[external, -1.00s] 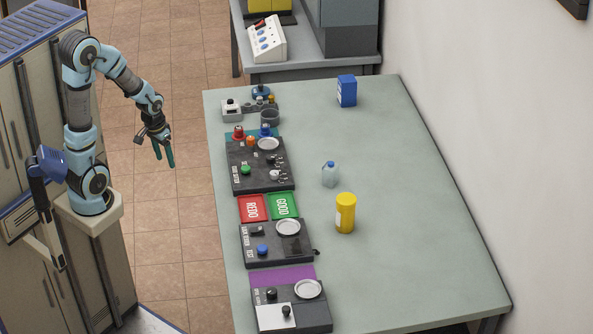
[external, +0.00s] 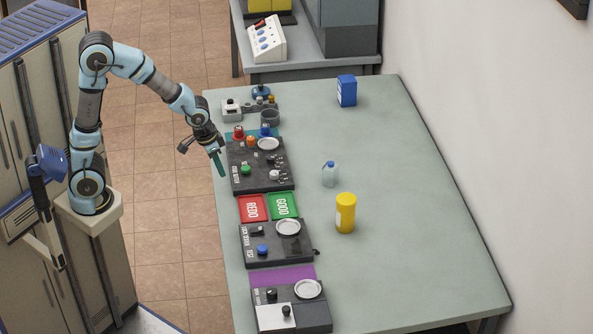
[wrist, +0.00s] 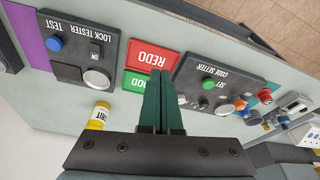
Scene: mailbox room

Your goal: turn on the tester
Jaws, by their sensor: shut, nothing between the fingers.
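The lock tester (external: 283,256) is a dark box on the near half of the table, with a blue TEST button (external: 262,250), a small dark switch (external: 257,231) and a round pale plate (external: 288,227). In the wrist view the tester (wrist: 78,72) is at the upper left, with its switch (wrist: 95,49) beside the word ON. I cannot tell the switch's position. My gripper (external: 221,174) is shut and empty, fingers pointing down, near the table's left edge and left of the code setter. In the wrist view its green fingers (wrist: 159,77) are together, apart from the tester.
The code setter (external: 258,180) lies beyond the red REDO tray (external: 251,208) and green GOOD tray (external: 283,205). Another dark device (external: 307,317) stands nearest the camera. A yellow container (external: 345,214) and a bottle (external: 329,175) stand to the right. The table's right side is mostly clear.

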